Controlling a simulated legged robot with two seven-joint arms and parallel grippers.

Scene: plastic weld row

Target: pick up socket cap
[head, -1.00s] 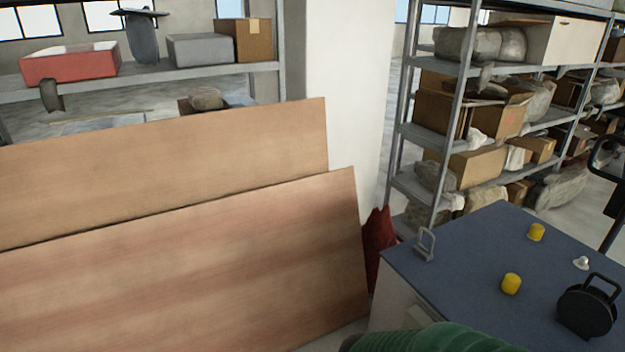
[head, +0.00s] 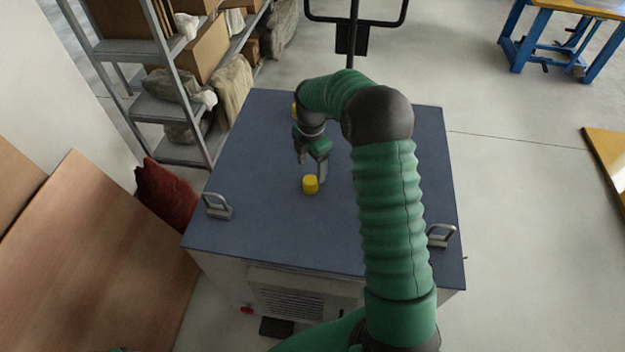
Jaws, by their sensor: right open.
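A yellow cylindrical cap (head: 310,185) stands on the blue top of a cabinet (head: 265,215). A second yellow cap (head: 295,111) is farther back, mostly hidden by my right arm. I cannot tell which of them is the socket cap. My right gripper (head: 312,170) points down, open, with its fingers just behind and above the nearer cap. I cannot tell whether a finger touches it. Nothing shows between the fingers. My left gripper is not in view.
Metal handles stand at the cabinet top's left (head: 217,206) and right (head: 440,236) edges. A shelf (head: 165,110) with boxes and sacks is at back left. Wooden boards (head: 85,260) and a red sack (head: 165,195) are left. The front of the top is clear.

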